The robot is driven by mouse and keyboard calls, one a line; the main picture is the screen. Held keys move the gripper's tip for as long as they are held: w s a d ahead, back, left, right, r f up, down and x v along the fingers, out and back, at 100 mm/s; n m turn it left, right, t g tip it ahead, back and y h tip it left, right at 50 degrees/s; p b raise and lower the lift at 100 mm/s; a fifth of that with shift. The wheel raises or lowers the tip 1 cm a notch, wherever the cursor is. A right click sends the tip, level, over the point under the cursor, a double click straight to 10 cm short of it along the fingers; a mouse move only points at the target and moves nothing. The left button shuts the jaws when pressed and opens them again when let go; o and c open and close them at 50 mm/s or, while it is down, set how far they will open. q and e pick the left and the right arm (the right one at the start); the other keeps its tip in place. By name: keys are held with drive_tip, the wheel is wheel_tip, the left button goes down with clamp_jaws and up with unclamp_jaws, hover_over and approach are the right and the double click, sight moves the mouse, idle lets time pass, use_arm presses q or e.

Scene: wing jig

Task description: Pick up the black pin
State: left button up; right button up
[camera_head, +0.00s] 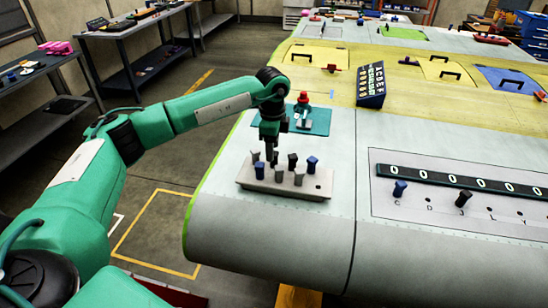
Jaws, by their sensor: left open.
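Several pins stand upright in a pale rack block (240,180) on the wing's near left part. A black pin (292,160) stands in its back row, just right of my left gripper (270,156). Another dark pin (255,157) stands at the back left. Blue pins (312,163) and grey pins (298,179) share the rack. My left gripper points down over the rack's back row, open. Its fingertips are small and overlap the pins, so I cannot tell whether they touch one. One more black pin (464,198) sits tilted in the lettered panel at right.
The panel (430,217) also holds a blue pin (400,188) and a counter strip of zeros (460,180). Behind the rack are a teal mat (318,122) with a red-topped tool (303,100) and a blue lettered box (371,86). The wing surface between rack and panel is clear.

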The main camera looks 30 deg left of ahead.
use_arm(q)
wheel_tip(320, 180, down, 4)
drive_tip(key=p, duration=0.2)
drive_tip(key=shift+d+r+p, duration=0.15)
drive_tip(key=shift+p, duration=0.25)
drive_tip(key=shift+f, duration=0.55)
clamp_jaws()
drive_tip(key=shift+w+r, duration=0.1)
drive_tip(key=shift+r, duration=0.05)
drive_tip(key=shift+r+b, duration=0.35)
drive_tip(key=shift+r, duration=0.15)
wheel_tip(320, 180, up, 19)
drive_tip(key=b, duration=0.6)
drive_tip(key=shift+b, duration=0.3)
